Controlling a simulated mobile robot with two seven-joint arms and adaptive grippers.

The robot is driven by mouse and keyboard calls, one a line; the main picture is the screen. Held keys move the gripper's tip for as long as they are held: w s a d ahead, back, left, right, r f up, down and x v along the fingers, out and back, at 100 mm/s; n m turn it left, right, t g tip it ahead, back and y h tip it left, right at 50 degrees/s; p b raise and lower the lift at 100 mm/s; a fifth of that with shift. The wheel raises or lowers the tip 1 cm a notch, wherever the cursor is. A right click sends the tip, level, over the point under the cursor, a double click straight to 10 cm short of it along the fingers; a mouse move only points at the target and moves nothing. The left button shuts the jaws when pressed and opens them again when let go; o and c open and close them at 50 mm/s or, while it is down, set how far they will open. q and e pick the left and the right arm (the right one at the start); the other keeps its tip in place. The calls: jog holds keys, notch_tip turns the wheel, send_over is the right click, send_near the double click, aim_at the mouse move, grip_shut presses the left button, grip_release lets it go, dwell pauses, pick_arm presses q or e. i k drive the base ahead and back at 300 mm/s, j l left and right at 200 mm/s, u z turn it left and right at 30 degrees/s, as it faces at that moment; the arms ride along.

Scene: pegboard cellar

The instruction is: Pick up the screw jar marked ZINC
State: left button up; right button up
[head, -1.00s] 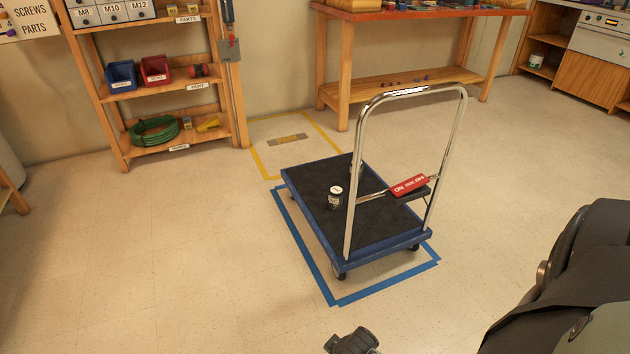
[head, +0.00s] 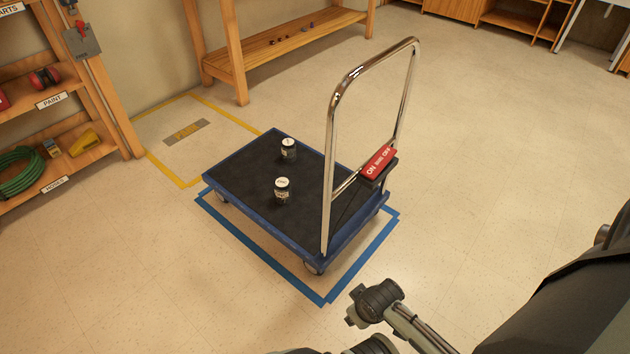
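Two small jars with white lids and dark bodies stand upright on the black deck of a blue platform trolley (head: 240,207). The nearer jar (head: 282,190) is near the middle of the deck. The farther jar (head: 288,149) is closer to the back edge. Their labels are too small to read, so I cannot tell which is marked ZINC. Parts of my own arm show at the lower right, apart from the trolley. No gripper fingers are visible in the head view.
Blue tape (head: 300,287) frames the trolley. Wooden shelves (head: 95,110) stand at left and a workbench (head: 238,75) behind. The floor in front and at right is clear.

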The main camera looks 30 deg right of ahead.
aim_at(282, 186)
jog(key=i+j+z, duration=0.35)
jog(key=j+z, duration=0.25)
jog(key=z, duration=0.15)
jog(key=i+j+z, duration=0.2)
jog(key=j+z, duration=0.5)
jog(key=j, duration=0.15)
jog(key=i+j+z, duration=0.1)
jog(key=j+z, duration=0.3)
